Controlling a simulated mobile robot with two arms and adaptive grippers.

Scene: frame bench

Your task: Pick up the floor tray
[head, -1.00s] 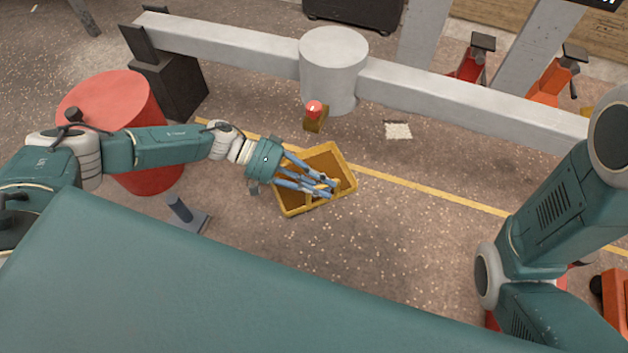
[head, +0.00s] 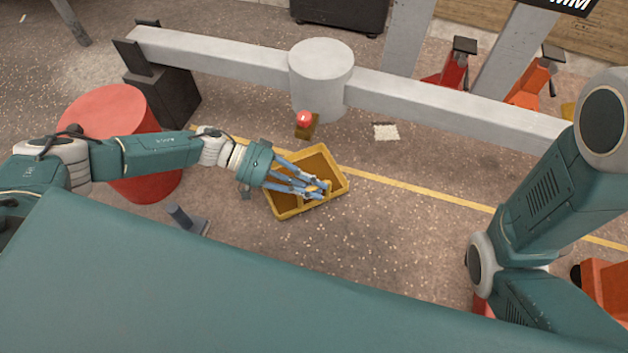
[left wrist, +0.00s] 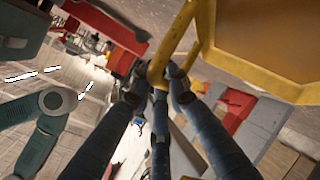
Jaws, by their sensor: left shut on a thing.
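The yellow floor tray (head: 334,196) shows near the middle of the head view, over the speckled floor. It has a centre handle and brown-yellow insides. My left gripper (head: 322,190) reaches in from the left, over the tray, and its blue-grey fingers are shut on the handle. In the left wrist view the fingers (left wrist: 160,88) close around the yellow handle bar, with the tray's body (left wrist: 270,45) at the upper right. Whether the tray is clear of the floor is hard to tell. My right arm shows at the right; its gripper is out of view.
A red drum (head: 105,115) stands under my left arm. A small block with a red knob (head: 304,120) is just behind the tray. A grey beam with a round post (head: 321,75) crosses behind. Floor right of the tray is open.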

